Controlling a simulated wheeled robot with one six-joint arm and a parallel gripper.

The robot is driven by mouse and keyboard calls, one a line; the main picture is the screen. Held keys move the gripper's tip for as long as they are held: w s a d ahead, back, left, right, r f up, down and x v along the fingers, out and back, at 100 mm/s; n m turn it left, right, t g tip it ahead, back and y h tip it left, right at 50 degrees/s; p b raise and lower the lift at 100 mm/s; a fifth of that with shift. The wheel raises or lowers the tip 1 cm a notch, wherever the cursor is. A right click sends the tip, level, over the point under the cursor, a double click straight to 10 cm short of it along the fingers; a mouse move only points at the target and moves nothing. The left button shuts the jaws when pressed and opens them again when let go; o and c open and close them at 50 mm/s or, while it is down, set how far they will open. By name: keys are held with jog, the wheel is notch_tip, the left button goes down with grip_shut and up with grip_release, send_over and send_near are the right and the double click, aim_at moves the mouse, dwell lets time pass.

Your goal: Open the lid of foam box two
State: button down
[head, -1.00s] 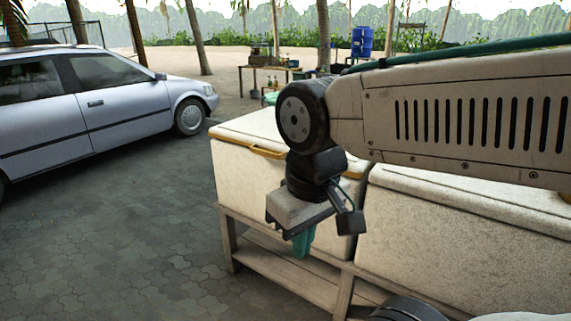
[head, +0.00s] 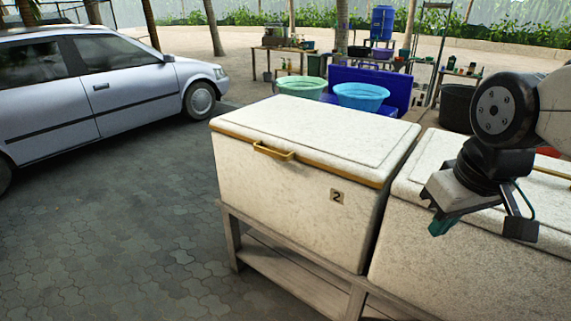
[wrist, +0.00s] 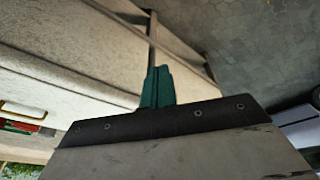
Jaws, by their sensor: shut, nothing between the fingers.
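Foam box two (head: 290,215) is a speckled white box with a tag "2" (head: 337,196) on its front, at the centre of the head view. Its lid (head: 310,130) lies flat and closed, with a yellow edge strip and a yellow handle (head: 273,152) at the front. My gripper (head: 442,228) is right of box two, in front of the neighbouring box and apart from the handle. Its teal fingers (wrist: 157,87) are shut and empty, pointing down in the head view. A white box face with a yellow handle (wrist: 22,110) shows at left in the wrist view.
A second white foam box (head: 470,265) stands close on the right, with a narrow gap between. Both rest on a wooden stand (head: 290,275). Green (head: 301,88) and blue (head: 361,96) basins are behind. A silver car (head: 110,100) is left; paving (head: 120,235) in front is clear.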

jog(key=w+a+f+n+t+y, duration=0.15)
jog(key=w+a+f+n, duration=0.3)
jog(key=w, duration=0.75)
jog(key=w+a+f+n+t, duration=0.3)
jog(key=w+a+f+n, duration=0.15)
jog(key=w, duration=0.75)
jog(key=w+a+f+n+t+y, duration=0.1)
jog(key=w+a+f+n+t, duration=0.3)
jog(key=w, duration=0.8)
jog(key=w+a+f+n+t+y, duration=0.35)
jog(key=w+a+f+n, duration=0.35)
jog(key=w+a+f, duration=0.3)
jog(key=s+a+f+n+t+y, duration=0.4)
jog(key=s+a+n+t, duration=0.15)
jog(key=n+t, duration=0.3)
jog(key=w+a+r, duration=0.1)
jog(key=w+r, duration=0.7)
jog(key=shift+r+n, duration=0.35)
jog(key=shift+n, duration=0.1)
